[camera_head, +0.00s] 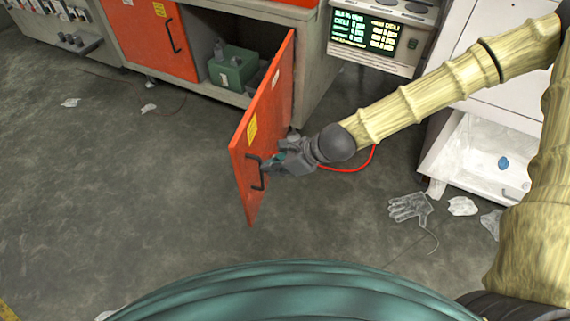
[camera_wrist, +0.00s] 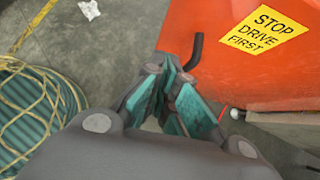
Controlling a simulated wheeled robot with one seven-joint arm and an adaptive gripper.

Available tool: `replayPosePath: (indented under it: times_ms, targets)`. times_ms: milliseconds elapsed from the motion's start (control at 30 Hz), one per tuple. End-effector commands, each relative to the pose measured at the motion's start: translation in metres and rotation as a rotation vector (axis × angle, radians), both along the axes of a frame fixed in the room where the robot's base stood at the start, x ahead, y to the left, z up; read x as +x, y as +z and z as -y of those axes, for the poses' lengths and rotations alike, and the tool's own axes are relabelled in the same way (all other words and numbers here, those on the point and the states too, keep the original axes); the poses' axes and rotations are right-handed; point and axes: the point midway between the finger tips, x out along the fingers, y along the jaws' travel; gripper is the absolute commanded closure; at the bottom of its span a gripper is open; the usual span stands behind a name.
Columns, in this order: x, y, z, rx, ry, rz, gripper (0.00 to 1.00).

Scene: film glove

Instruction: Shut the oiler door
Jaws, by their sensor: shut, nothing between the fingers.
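The orange oiler door (camera_head: 265,120) stands wide open, swung out from the grey cabinet toward me. A black bar handle (camera_head: 256,178) is on it near its free edge. My gripper (camera_head: 272,164) is at the door beside the handle, on the right side in the head view. In the wrist view my gripper (camera_wrist: 166,78) is shut with nothing between its teal-padded fingers. The door (camera_wrist: 225,75) fills the upper right there, with a yellow STOP DRIVE FIRST label (camera_wrist: 263,30). Part of the handle (camera_wrist: 195,50) shows just past the fingertips. I cannot tell whether the fingers touch it.
A green box (camera_head: 232,70) sits inside the open cabinet. A second orange door (camera_head: 150,38) left of the opening is closed. An open white drawer (camera_head: 480,160) juts out at the right. A clear glove (camera_head: 408,207) lies on the floor.

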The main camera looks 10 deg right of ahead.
Motion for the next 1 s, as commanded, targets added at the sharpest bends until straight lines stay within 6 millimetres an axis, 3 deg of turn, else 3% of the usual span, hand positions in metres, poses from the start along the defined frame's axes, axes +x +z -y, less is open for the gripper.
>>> replayPosePath:
  times_ms: [267, 600, 1000]
  targets:
    - [0.008, -0.023, -0.022, 0.0, 0.004, -0.001, 1.0]
    - [0.022, -0.022, -0.053, -0.001, 0.004, 0.001, 1.0]
    - [0.025, -0.022, -0.058, 0.001, 0.003, 0.0, 1.0]
